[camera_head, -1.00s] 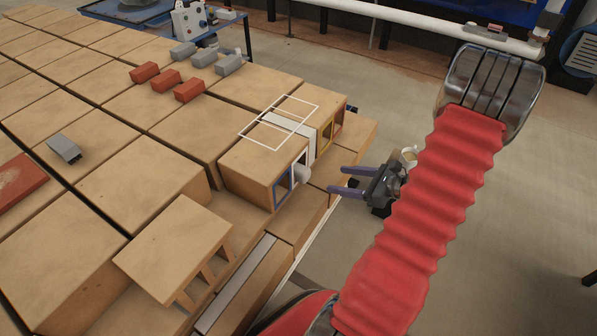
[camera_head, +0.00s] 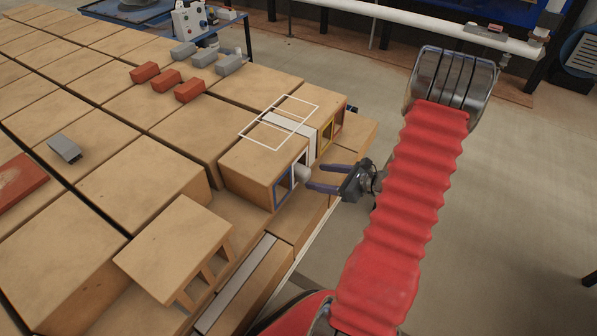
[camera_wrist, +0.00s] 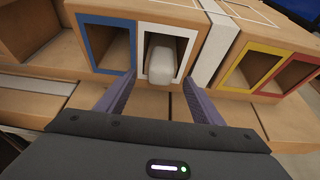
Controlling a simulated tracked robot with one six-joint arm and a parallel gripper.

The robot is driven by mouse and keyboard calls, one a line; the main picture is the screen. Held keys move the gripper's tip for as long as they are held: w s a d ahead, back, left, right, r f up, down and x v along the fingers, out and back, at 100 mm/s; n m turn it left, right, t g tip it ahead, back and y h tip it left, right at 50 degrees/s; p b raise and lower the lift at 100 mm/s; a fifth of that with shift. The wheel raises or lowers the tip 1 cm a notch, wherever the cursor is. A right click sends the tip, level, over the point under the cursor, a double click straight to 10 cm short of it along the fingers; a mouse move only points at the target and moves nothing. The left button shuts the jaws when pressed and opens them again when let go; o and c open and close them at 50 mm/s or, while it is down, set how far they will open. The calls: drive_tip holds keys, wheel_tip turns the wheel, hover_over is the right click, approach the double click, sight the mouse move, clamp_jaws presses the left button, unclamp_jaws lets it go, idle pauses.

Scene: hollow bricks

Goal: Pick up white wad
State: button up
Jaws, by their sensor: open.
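The white wad (camera_head: 302,173) is a pale rounded plug sticking out of the white-framed opening of a hollow brick. In the wrist view the wad (camera_wrist: 161,61) sits inside the white frame (camera_wrist: 142,68), with its near end facing me. My gripper (camera_head: 307,178) is open, its two purple fingers pointing at the brick face. In the wrist view my gripper (camera_wrist: 158,85) has one finger to the left and one to the right of the wad, apart from it. The rear of the wad is hidden in the opening.
A blue-framed opening (camera_wrist: 107,43) lies left of the wad, and yellow-framed (camera_wrist: 253,68) and red-framed (camera_wrist: 291,72) openings lie right. A white strip (camera_wrist: 211,52) stands between. Red bricks (camera_head: 166,80) and grey bricks (camera_head: 204,57) rest farther back on the brick surface.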

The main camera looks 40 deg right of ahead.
sight(309, 175)
drive_tip(key=shift+f+x, duration=0.15)
drive_tip(key=shift+x, duration=1.1)
drive_tip(key=shift+f+x, duration=0.1)
drive_tip(key=shift+x, duration=1.2)
drive_tip(key=shift+s+d, duration=0.1)
drive_tip(key=shift+d, duration=0.05)
drive_tip(key=shift+c, duration=0.6)
drive_tip(key=c, duration=1)
drive_tip(key=shift+r, duration=0.1)
drive_tip(key=shift+r, duration=1.5)
drive_tip(key=shift+s+d+r, duration=0.1)
drive_tip(key=shift+s+r, duration=0.05)
drive_tip(key=shift+r, duration=0.1)
drive_tip(key=s+d, duration=0.3)
drive_tip(key=s, duration=0.5)
drive_tip(key=s+d, duration=0.3)
drive_tip(key=s, duration=0.5)
drive_tip(key=shift+s, duration=0.35)
